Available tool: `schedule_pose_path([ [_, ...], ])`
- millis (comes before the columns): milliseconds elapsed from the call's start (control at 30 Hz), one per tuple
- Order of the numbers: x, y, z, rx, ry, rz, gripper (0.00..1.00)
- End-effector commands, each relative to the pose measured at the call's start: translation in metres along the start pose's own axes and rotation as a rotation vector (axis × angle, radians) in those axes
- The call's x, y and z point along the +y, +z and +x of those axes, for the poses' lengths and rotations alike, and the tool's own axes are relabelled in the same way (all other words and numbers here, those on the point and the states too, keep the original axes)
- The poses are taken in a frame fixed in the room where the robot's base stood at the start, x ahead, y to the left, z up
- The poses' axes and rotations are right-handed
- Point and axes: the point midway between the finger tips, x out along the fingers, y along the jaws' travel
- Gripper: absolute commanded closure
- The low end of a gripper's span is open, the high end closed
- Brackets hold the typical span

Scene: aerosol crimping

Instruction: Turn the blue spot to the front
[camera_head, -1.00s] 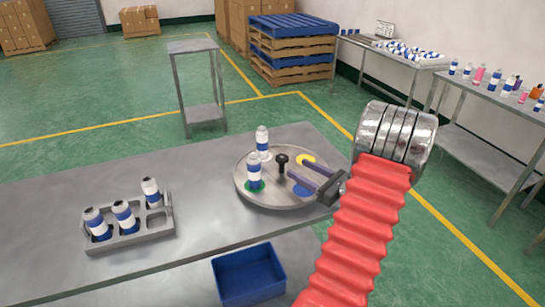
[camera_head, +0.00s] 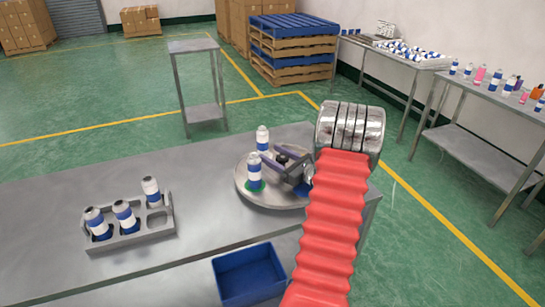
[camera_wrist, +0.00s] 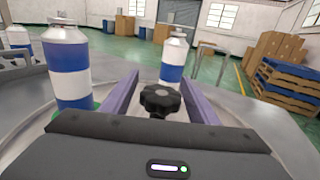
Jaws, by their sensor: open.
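The round grey turntable (camera_head: 262,198) sits on the metal table. Its blue spot (camera_head: 303,190) is at the right front in the head view, partly hidden by my gripper. A blue-and-white can (camera_head: 254,171) stands on the green spot (camera_head: 262,186) at the left front, and another can (camera_head: 262,140) stands at the back. The yellow spot is hidden behind my gripper. My gripper (camera_head: 279,158) is open over the turntable, its purple fingers on either side of the black centre knob. In the wrist view the knob (camera_wrist: 160,100) is between the fingers, with visible gaps.
A grey rack (camera_head: 128,238) with several cans stands at the left of the table (camera_head: 205,190). A blue bin (camera_head: 249,274) is below the front edge. The can on the green spot stands close to my left finger in the wrist view (camera_wrist: 68,70).

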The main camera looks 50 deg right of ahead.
Motion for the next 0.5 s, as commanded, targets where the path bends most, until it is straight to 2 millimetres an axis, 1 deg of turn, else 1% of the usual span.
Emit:
schedule_pose_path([
  [267,-0.0005,0.0000,0.0011,0.000,-0.001,0.000,0.46],
  [367,-0.0006,0.0000,0.0010,0.000,-0.002,0.000,0.52],
  [500,-0.0007,0.0000,0.0008,0.000,-0.002,0.000,0.61],
])
